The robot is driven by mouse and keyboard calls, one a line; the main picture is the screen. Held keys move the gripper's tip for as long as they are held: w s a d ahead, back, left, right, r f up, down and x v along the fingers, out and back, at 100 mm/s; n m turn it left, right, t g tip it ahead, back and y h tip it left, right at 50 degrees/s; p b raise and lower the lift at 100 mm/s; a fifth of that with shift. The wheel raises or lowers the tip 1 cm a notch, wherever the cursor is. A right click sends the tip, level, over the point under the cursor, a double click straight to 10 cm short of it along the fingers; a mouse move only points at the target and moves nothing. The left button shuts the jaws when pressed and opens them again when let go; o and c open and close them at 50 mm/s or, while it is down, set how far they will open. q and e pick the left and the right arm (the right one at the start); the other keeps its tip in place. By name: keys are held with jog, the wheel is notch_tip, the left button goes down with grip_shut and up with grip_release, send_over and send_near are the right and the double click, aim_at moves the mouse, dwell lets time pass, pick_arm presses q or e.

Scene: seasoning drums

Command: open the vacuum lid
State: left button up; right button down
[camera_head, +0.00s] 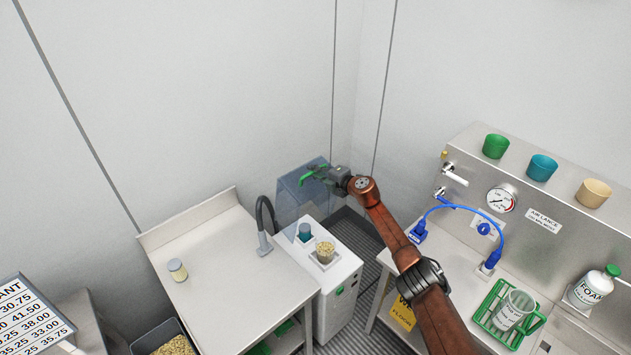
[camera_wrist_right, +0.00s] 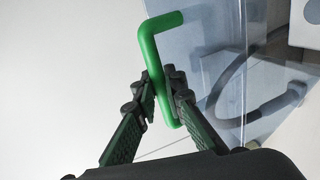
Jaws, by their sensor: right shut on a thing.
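The vacuum lid (camera_head: 291,198) is a clear bluish cover. It stands raised, nearly upright, at the back of the white vacuum machine (camera_head: 345,270), whose top is uncovered. Its green handle (camera_head: 306,176) is at the lid's upper edge. My right gripper (camera_head: 322,172) is shut on that handle. In the right wrist view, the fingers (camera_wrist_right: 161,88) close around the green bar (camera_wrist_right: 150,48), with the clear lid (camera_wrist_right: 205,35) behind it. My left gripper is not in view.
A teal cup (camera_head: 304,232) and a cup of pale granules (camera_head: 325,252) stand on the machine's top. A right-hand bench holds a green rack (camera_head: 500,312) and blue cable (camera_head: 470,209).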

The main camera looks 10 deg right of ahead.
jog(key=shift+w+a+r+g+p, duration=0.15)
jog(key=shift+w+a+r+g, duration=0.15)
jog(key=shift+w, duration=0.2)
jog(key=shift+w+a+r+g+p, duration=0.1)
jog(key=shift+w+a+r+p, duration=0.1)
jog(key=shift+w+a, duration=0.25)
jog(key=shift+d, duration=0.1)
jog(key=c, duration=2)
grip_release()
jog(key=shift+w, duration=0.1)
jog(key=shift+d, duration=0.1)
jog(key=shift+s+d+r, duration=0.25)
jog(key=shift+s+d, duration=0.1)
jog(key=shift+s, duration=0.05)
jog(key=v, duration=1)
jog(key=shift+s, duration=0.5)
